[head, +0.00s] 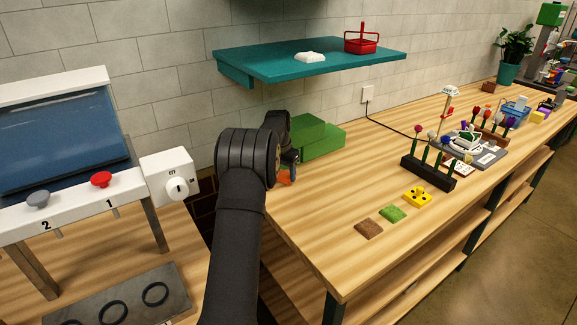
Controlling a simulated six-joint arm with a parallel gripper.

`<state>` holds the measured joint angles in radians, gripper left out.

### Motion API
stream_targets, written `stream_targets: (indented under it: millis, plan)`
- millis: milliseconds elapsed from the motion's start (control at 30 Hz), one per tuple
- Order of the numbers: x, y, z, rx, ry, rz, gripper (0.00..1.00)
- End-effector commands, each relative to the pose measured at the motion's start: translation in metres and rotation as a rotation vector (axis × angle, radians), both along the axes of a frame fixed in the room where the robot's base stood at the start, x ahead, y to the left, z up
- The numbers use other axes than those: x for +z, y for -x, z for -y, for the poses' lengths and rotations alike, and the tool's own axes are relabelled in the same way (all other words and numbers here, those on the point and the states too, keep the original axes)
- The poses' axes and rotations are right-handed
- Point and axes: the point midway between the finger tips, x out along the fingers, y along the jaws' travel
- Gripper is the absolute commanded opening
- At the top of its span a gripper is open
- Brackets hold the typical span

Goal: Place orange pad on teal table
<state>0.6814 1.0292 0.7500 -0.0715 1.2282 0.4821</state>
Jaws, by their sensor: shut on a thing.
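A small orange pad (286,180) shows just below the tip of my gripper (288,165), near the left end of the wooden workbench. My gripper is shut on it, though the arm hides much of the jaws and part of the pad. The teal table (265,69) is a teal slab fixed to the tiled wall, above and behind my gripper. A white piece (310,57) and a red basket (361,40) stand on it, with bare teal surface to the left and in front.
Green stepped blocks (322,141) stand just behind my gripper. Brown (368,229), green (393,214) and yellow (416,197) pads lie on the bench (310,225). A black flower holder (428,172) stands farther right. A white-framed machine (65,140) with knobs is at left.

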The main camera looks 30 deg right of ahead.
Motion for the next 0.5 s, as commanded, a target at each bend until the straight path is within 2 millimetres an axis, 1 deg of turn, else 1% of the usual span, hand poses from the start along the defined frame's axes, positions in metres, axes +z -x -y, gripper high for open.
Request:
stream_targets:
  millis: [100,367,500]
  plan:
    - [-0.0047,0.0000,0.0002,0.000,0.001,0.000,0.32]
    - [-0.0050,0.0003,0.0003,0.000,0.001,0.000,0.32]
    - [-0.0086,0.0005,0.0002,0.000,0.000,0.000,0.32]
